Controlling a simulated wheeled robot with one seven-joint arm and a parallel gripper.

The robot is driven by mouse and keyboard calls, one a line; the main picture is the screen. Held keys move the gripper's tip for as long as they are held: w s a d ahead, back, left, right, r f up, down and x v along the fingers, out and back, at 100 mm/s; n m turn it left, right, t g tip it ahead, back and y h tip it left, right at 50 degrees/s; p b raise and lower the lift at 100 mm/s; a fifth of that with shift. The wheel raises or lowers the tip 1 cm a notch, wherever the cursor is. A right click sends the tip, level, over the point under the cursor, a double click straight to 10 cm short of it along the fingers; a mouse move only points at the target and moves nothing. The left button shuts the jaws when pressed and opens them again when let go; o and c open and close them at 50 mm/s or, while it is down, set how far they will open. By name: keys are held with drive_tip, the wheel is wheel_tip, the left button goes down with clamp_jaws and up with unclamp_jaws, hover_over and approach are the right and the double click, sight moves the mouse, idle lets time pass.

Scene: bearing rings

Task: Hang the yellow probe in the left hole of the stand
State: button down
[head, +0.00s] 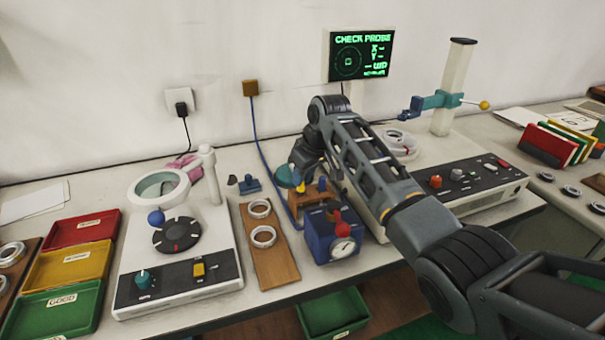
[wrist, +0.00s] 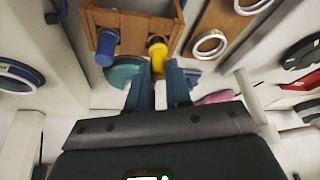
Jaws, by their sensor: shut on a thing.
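My gripper (wrist: 160,92) is shut on the yellow probe (wrist: 157,58), whose end shows beyond the fingertips at the wooden stand's edge. The wooden stand (wrist: 132,22) also shows in the head view (head: 298,205), below my gripper (head: 300,172). A blue probe (wrist: 105,45) is at the stand's other hole, to the right in the head view (head: 322,184). The yellow probe lines up with the stand's left side as the head view sees it. I cannot tell whether it is seated in the hole; my gripper and arm hide much of it in the head view.
A teal round thing (wrist: 124,72) lies close to the fingers. A blue box with a gauge (head: 330,235) stands right in front of the stand. A wooden board with rings (head: 268,262) is to the left. A magnifier unit (head: 180,260) stands further left.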

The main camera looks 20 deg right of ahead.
drive_tip(key=shift+f, duration=0.5)
drive_tip(key=c, duration=1)
unclamp_jaws()
drive_tip(key=shift+o, duration=0.2)
drive_tip(key=v, duration=0.7)
drive_tip(key=shift+s+r+b, duration=0.15)
drive_tip(key=shift+r+b, duration=0.2)
drive_tip(key=shift+b, duration=0.05)
